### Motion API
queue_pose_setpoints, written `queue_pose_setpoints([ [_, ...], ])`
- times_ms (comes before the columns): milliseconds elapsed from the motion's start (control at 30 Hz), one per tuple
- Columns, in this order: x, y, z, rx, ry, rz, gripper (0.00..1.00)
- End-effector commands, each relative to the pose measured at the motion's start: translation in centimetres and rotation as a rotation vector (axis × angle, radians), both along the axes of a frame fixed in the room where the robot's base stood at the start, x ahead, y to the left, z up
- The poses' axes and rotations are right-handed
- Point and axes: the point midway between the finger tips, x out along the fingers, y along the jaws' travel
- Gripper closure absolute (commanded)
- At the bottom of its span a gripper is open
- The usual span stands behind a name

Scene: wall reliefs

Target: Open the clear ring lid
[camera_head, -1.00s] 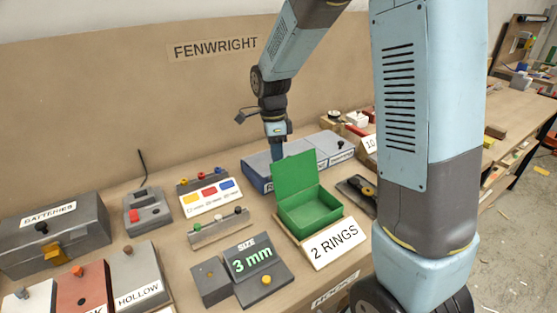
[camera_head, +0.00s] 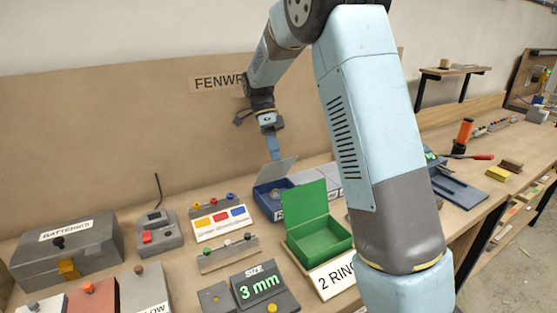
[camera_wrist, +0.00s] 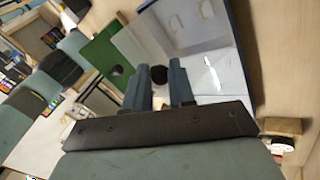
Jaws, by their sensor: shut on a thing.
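The clear ring lid (camera_head: 283,170) is a greyish panel on the left compartment of a long blue box (camera_head: 268,210). It is tilted up, and the compartment under it shows open in the head view. My gripper (camera_head: 275,156) is at the lid's raised part. In the wrist view, my gripper (camera_wrist: 164,82) has its two blue-grey fingers around the lid's dark round knob (camera_wrist: 158,74). The fingers partly hide the lid. Something small and pale is inside the compartment, too small to tell.
A green box (camera_head: 318,236) with its lid standing open is just in front, with a "2 RINGS" sign (camera_head: 338,274). A grey "BATTERIES" box (camera_head: 68,246) is at far left. My arm hides part of the bench.

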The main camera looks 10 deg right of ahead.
Motion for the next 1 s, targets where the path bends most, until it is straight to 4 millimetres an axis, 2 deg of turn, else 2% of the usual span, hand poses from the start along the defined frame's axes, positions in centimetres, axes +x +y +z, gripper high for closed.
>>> queue_pose_setpoints([
  [33, 0.6, 0.0, -0.5, -0.003, -0.001, -0.001, 1.00],
  [300, 1.8, 0.2, -0.3, -0.004, 0.000, -0.003, 1.00],
  [867, 2.1, 0.2, -0.3, -0.005, 0.003, -0.004, 1.00],
  [900, 2.1, 0.2, -0.3, -0.005, 0.003, -0.004, 0.72],
  [1000, 2.1, 0.3, -0.3, -0.004, 0.003, -0.003, 0.62],
])
